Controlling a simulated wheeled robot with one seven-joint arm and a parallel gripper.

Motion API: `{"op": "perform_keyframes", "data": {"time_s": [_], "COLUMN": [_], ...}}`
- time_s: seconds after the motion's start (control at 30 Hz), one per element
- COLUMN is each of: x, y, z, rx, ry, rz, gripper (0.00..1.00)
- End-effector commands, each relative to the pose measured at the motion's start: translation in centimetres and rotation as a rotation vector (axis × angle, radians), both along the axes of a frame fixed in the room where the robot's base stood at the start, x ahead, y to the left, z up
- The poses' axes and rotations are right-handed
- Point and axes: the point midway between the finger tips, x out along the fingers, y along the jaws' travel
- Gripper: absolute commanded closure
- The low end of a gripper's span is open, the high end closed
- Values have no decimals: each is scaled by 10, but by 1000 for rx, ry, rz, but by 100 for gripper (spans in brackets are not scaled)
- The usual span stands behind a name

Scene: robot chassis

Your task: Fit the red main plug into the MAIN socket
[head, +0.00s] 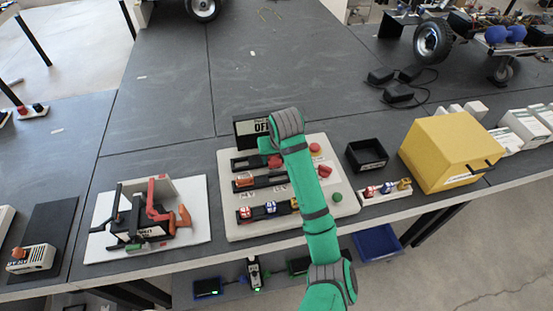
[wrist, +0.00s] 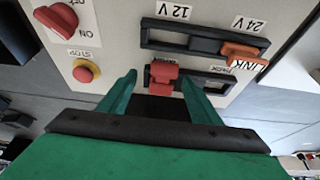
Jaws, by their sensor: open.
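The red main plug (wrist: 163,70) sits at one end of a dark slot in the white panel (wrist: 110,20). In the head view a bit of the red plug (head: 275,161) shows beside my arm. My gripper (wrist: 160,84) is open, with one green finger on each side of the plug and visible gaps between. A label beside the plug is partly covered, so I cannot read it as MAIN; the slot's other end is labelled PACK. I cannot tell how deep the plug sits. My arm hides much of the panel in the head view.
An orange link plug (wrist: 240,52) sits in the neighbouring 12V/24V slot. A red knob (wrist: 58,18) and a stop button (wrist: 86,71) stand on the panel. The display (head: 251,130) reads OFF. A black tray (head: 366,155) and yellow box (head: 452,150) stand to the right.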

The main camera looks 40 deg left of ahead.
Motion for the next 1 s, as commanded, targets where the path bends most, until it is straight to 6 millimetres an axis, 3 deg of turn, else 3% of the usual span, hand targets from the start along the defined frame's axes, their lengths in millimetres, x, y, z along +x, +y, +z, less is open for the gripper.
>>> {"op": "perform_keyframes", "data": {"time_s": [0.2, 0.47, 0.5, 0.7, 1.0], "x": [5, 9, 9, 10, 9], "y": [10, 7, 6, 5, 7], "z": [-23, -26, -26, -26, -24], "rx": [-1, 0, 0, 0, 0], "ry": [1, -1, -1, -1, -1], "rz": [4, -4, -4, -6, -3], "gripper": [42, 42, 45, 87, 91]}}
